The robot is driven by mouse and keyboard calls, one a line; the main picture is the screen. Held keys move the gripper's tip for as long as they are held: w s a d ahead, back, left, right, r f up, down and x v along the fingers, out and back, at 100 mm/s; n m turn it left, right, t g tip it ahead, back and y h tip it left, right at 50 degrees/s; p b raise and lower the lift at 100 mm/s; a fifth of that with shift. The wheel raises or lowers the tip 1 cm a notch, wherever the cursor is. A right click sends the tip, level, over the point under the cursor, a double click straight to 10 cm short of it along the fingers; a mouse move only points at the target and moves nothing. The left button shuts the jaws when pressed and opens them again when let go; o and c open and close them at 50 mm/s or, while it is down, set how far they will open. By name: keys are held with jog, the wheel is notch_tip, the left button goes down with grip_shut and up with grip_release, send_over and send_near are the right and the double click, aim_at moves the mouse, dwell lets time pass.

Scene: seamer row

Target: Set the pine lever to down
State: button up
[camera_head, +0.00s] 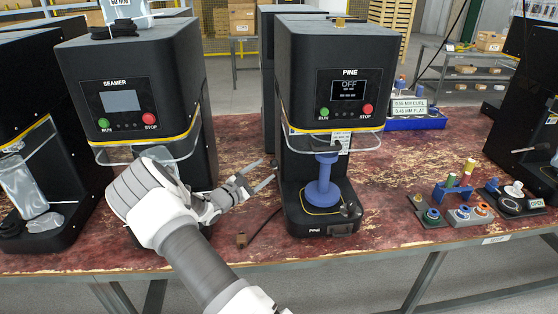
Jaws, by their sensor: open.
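The black machine labelled PINE (340,60) stands at the middle of the bench, its display reading OFF. Under its head, a blue spool-shaped piece (323,185) stands upright on the base. A small dark lever-like part (347,209) shows at the base's right front. I cannot tell for sure whether it is the pine lever, nor its setting.
The SEAMER machine (130,70) stands left, partly behind my arm. Right of PINE are small grey fixtures (465,215) with coloured rings, a blue tray (415,122) with signs and an OPEN-labelled device (512,198).

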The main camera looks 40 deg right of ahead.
jog(key=x, duration=0.9)
grip_shut()
dwell(1.2)
